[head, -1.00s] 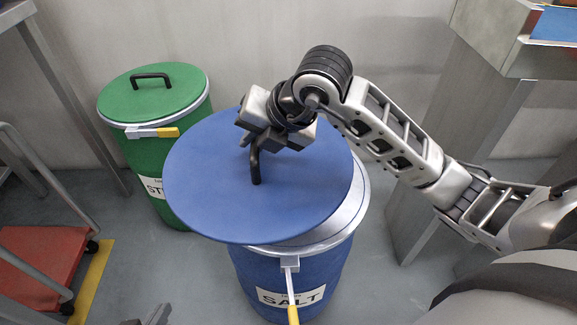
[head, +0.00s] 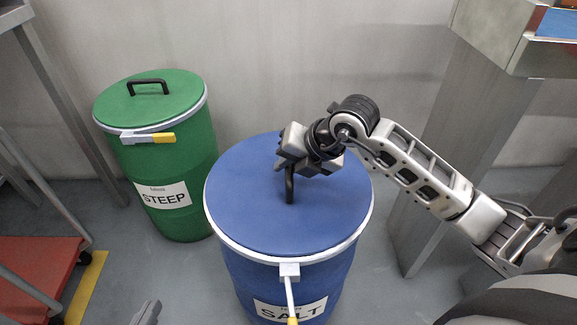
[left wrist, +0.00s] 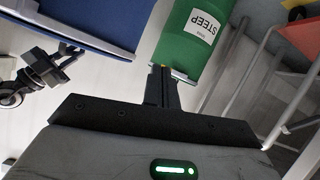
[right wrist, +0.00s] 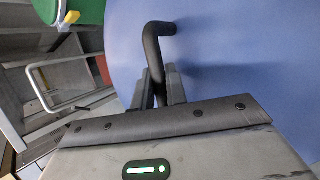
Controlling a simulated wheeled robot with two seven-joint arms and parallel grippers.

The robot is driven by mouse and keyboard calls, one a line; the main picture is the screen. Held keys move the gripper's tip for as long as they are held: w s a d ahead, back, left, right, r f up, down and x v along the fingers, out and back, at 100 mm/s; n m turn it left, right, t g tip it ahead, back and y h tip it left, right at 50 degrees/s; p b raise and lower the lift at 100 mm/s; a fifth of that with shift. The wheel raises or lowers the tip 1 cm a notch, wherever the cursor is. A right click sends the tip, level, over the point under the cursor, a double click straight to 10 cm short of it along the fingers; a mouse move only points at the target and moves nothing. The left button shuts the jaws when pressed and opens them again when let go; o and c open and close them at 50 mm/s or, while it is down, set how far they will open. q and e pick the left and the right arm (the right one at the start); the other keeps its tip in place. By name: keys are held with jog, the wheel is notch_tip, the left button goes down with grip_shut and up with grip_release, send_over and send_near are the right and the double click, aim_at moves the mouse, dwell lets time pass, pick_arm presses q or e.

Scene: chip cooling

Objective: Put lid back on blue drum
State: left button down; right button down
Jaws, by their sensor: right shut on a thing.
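The blue drum (head: 287,278), labelled SALT, stands upright at the centre of the head view. Its blue lid (head: 255,218) lies over the drum's top, lined up with the pale rim all round the visible near side. My right gripper (head: 291,170) is shut on the lid's black handle (head: 290,188). The right wrist view shows the handle (right wrist: 152,45) between its fingers. My left gripper (head: 147,312) is low at the bottom edge of the head view, away from the drum. In the left wrist view its fingers (left wrist: 162,85) are together and hold nothing.
A green drum (head: 180,145) labelled STEEP, with its lid on, stands behind to the left. A latch lever (head: 291,290) hangs on the blue drum's front. A red cart (head: 35,262) is at the left. A metal post (head: 455,165) stands at the right.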

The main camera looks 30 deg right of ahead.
jog(key=c, duration=1.4)
grip_release()
pick_arm(q)
jog(key=shift+f, duration=0.15)
